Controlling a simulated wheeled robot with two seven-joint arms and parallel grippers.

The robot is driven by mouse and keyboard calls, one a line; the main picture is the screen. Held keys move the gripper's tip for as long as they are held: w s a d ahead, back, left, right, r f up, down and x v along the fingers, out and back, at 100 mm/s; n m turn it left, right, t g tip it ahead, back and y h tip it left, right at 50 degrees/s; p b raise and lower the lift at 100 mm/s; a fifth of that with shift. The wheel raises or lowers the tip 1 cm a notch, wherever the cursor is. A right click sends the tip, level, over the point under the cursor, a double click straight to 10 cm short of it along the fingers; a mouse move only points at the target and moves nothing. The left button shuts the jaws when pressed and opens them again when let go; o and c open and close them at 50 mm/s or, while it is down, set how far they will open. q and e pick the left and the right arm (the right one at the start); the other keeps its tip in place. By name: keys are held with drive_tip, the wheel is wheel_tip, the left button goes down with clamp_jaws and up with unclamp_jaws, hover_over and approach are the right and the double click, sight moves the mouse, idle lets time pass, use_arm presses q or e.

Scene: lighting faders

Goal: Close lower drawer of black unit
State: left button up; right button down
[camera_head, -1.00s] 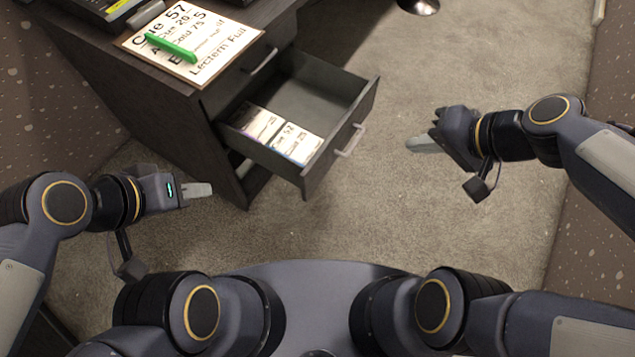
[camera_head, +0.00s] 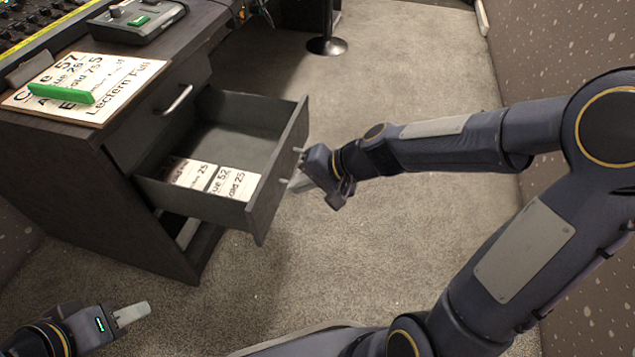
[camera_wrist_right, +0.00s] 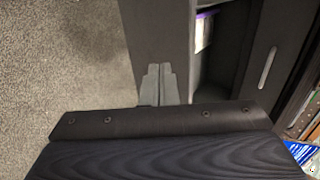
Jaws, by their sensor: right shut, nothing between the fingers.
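The black unit (camera_head: 80,165) stands at the left with its lower drawer (camera_head: 277,178) pulled well out. Printed cards (camera_head: 212,178) lie inside it. My right gripper (camera_head: 298,183) is shut and empty at the outer side of the drawer front, beside its handle, which it partly hides. In the right wrist view the shut fingertips (camera_wrist_right: 160,85) overlap the dark drawer front (camera_wrist_right: 160,30); I cannot tell if they touch it. My left gripper (camera_head: 133,313) is at the lower left, clear of the unit; whether its fingers are apart does not show.
The upper drawer, with its handle (camera_head: 178,98), is shut. A sign board (camera_head: 115,85) with a green object (camera_head: 60,94) lies on top, near a grey control box (camera_head: 137,20). A round stand base (camera_head: 327,46) is behind.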

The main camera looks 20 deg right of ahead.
sight(266, 187)
use_arm(q)
drive_tip(key=shift+f, duration=0.25)
use_arm(e)
drive_tip(key=shift+w+a+f, duration=0.2)
drive_tip(key=shift+w+a, duration=0.5)
drive_tip(key=shift+a, duration=0.35)
drive_tip(key=shift+w+a+f, duration=0.2)
drive_tip(key=shift+w+a, duration=0.45)
drive_tip(key=shift+a, duration=0.35)
